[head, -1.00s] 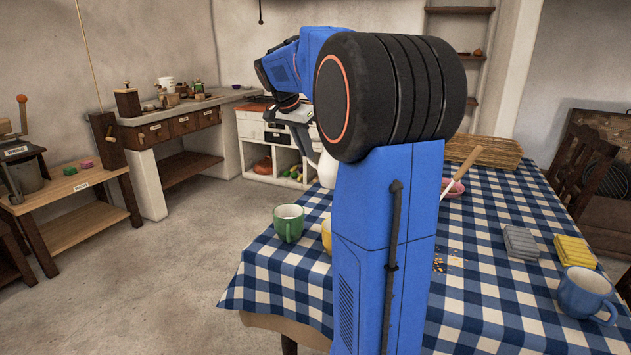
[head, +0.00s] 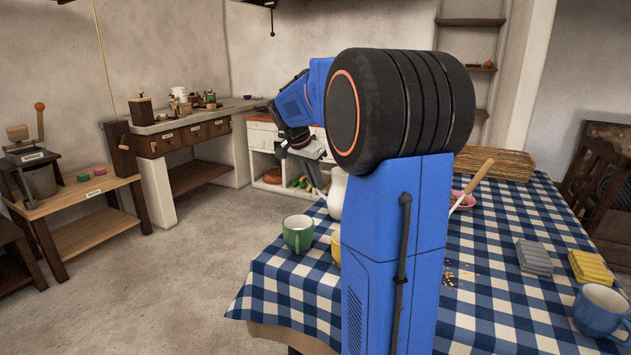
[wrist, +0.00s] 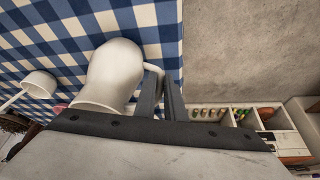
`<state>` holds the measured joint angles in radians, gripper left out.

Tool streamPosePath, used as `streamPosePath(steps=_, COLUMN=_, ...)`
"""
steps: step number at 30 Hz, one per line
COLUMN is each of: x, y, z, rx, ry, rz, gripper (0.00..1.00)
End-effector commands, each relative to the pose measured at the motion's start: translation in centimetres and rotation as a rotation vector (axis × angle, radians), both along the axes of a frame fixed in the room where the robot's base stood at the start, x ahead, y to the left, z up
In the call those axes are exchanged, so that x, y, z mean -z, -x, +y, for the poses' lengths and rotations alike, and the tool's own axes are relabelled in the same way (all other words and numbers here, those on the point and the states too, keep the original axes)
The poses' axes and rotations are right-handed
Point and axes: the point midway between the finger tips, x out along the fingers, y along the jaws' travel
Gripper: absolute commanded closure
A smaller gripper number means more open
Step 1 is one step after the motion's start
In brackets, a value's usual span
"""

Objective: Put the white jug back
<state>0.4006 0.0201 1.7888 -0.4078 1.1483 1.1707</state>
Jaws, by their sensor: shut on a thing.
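The white jug (head: 337,192) is at the table's left edge, partly hidden behind my blue arm in the head view. In the wrist view the jug (wrist: 112,72) fills the left centre, over the checked cloth. My gripper (wrist: 162,88) is shut on the jug's handle, with a finger on each side of it. In the head view my gripper (head: 313,176) shows just left of the jug. Whether the jug's base touches the table cannot be told.
Open floor (head: 190,270) lies left. A counter (head: 185,128) stands behind.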

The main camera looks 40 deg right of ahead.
Motion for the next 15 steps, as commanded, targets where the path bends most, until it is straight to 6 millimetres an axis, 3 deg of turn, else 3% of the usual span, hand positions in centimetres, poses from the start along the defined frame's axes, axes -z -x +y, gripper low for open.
streamPosePath(steps=2, x=0.15, y=0.0, z=-0.01, rx=0.0, ry=0.001, rz=0.0, gripper=1.0)
streamPosePath(steps=3, x=0.17, y=0.0, z=0.0, rx=0.0, ry=0.0, rz=0.0, gripper=0.81)
streamPosePath(steps=5, x=0.17, y=0.0, z=0.0, rx=0.0, ry=0.0, rz=0.0, gripper=0.72)
streamPosePath(steps=15, x=-0.11, y=-0.01, z=0.0, rx=0.0, ry=0.0, rz=-0.001, gripper=0.72)
